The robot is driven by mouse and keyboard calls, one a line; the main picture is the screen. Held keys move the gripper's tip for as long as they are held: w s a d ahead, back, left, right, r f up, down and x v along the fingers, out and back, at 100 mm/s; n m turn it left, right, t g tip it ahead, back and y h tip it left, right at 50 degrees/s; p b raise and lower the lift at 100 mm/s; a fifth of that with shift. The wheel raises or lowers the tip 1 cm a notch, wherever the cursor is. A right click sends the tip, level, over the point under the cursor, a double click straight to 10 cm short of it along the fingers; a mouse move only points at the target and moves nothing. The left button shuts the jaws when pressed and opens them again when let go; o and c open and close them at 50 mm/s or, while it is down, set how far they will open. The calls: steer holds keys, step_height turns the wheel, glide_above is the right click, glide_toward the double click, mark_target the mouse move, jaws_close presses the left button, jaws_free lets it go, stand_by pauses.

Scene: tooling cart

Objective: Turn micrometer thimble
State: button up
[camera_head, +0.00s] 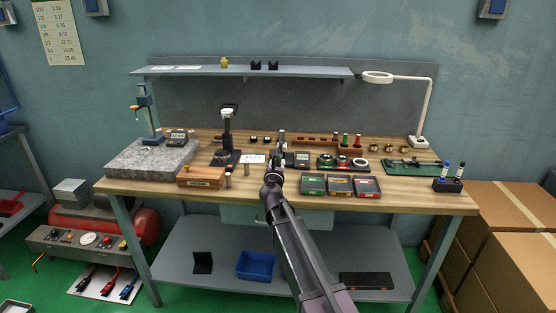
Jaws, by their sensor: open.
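My arm reaches up from the bottom over the front edge of the wooden bench (130,185). My gripper (279,150) is at its far end, over the middle of the bench top, seen from behind and very small. It is open; I make out nothing held in it. No micrometer or thimble can be told for sure at this size; my wrist and gripper may hide part of one. A small digital display unit (302,159) stands just right of my gripper. A black stand with a round white-topped head (227,130) stands to the left.
A granite plate (150,160) with a height gauge (148,112) fills the bench's left end. A wooden block (201,177) and three cases (340,186) line the front. A green mat (398,169) and lamp (424,105) are at right. A shelf (300,71) overhangs the back.

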mark_target(278, 159)
steer(key=shift+w, duration=1.9)
steer(key=shift+c, duration=0.2)
jaws_close()
